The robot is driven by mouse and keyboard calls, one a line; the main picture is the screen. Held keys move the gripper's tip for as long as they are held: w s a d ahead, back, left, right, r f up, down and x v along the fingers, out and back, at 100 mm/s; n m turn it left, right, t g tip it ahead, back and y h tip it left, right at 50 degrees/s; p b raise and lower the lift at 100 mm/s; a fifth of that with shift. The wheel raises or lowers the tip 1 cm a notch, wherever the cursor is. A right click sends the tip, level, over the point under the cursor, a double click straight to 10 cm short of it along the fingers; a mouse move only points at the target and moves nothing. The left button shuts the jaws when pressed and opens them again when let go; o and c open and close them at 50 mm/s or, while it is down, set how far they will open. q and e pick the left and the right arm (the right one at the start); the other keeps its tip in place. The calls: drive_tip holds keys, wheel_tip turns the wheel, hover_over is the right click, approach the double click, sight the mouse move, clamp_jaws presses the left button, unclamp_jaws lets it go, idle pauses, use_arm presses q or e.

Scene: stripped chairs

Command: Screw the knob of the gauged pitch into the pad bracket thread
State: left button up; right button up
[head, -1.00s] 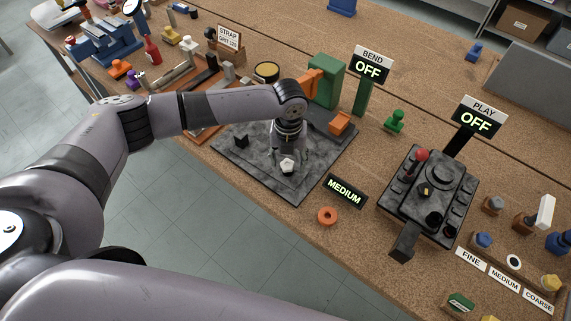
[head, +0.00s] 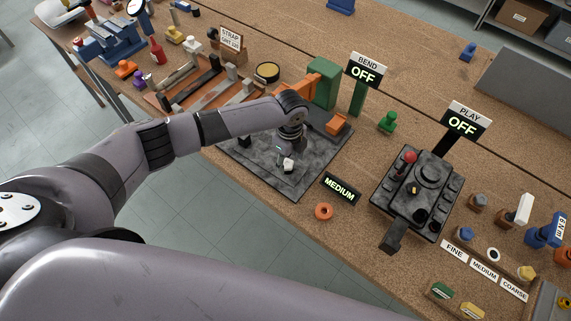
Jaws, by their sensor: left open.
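My left gripper (head: 286,159) hangs down over the dark square plate (head: 260,172), open; its fingers are small and partly hidden by my wrist. A small pale piece (head: 288,166) shows at the fingertips; I cannot tell what it is or whether it touches them. A black display (head: 341,189) beside the plate reads MEDIUM. At the right, a blue knob (head: 465,234), a white ring-like piece with a dark centre (head: 493,255) and a yellow knob (head: 526,272) stand behind labels FINE, MEDIUM (head: 484,270) and COARSE. I cannot pick out the pad bracket thread. My right gripper is not in view.
A green post with an orange arm (head: 324,84) stands behind my wrist, near the BEND OFF sign (head: 366,70). A dark box with a red ball (head: 409,157) stands before the PLAY OFF sign (head: 464,121). An orange ring (head: 324,212) lies near the bench edge. Clutter fills the left.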

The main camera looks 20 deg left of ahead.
use_arm(q)
drive_tip(key=n, duration=1)
drive_tip(key=shift+w+n, duration=0.15)
drive_tip(key=shift+n, duration=0.25)
drive_tip(key=shift+f+b, duration=0.8)
drive_tip(key=shift+f, duration=0.4)
drive_tip(key=shift+c, duration=0.3)
clamp_jaws()
